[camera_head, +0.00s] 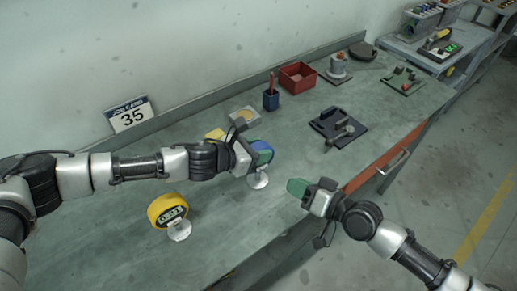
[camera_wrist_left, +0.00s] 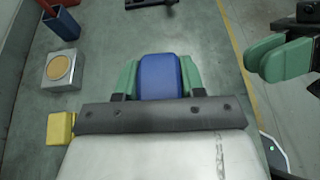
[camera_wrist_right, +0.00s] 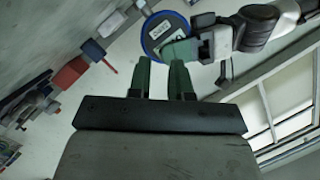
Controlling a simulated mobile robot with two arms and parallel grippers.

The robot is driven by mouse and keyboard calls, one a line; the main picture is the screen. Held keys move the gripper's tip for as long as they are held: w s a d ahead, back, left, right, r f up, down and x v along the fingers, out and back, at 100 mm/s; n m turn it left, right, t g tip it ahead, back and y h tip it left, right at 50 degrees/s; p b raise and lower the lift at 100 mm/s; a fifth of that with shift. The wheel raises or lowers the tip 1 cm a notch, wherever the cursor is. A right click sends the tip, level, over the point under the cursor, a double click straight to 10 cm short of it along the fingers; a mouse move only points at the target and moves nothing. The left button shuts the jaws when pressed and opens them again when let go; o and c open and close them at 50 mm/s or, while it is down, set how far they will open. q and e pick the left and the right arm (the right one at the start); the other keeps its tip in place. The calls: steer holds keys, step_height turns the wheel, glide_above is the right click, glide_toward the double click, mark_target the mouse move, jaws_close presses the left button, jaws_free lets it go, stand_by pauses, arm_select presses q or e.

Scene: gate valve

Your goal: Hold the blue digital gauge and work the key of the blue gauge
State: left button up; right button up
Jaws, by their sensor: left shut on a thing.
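The blue digital gauge (camera_head: 262,147) is held above the bench between the green fingers of my left gripper (camera_head: 259,157). Its round metal foot (camera_head: 258,181) hangs below. In the left wrist view, the gauge's blue body (camera_wrist_left: 160,77) sits between both fingers. In the right wrist view, its pale display face (camera_wrist_right: 166,32) and blue rim show beyond the fingertips, partly covered by a green left finger. I cannot make out the key. My right gripper (camera_head: 297,187) is right of the gauge and apart from it. Its fingers (camera_wrist_right: 160,78) are slightly parted and empty.
A yellow gauge (camera_head: 166,208) stands at the front left of the bench. A yellow block (camera_head: 214,134), a blue pen cup (camera_head: 271,101), a red bin (camera_head: 297,76) and a dark fixture (camera_head: 338,129) stand farther back. The bench's front edge runs below my right gripper.

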jaws_close()
stand_by(1.4)
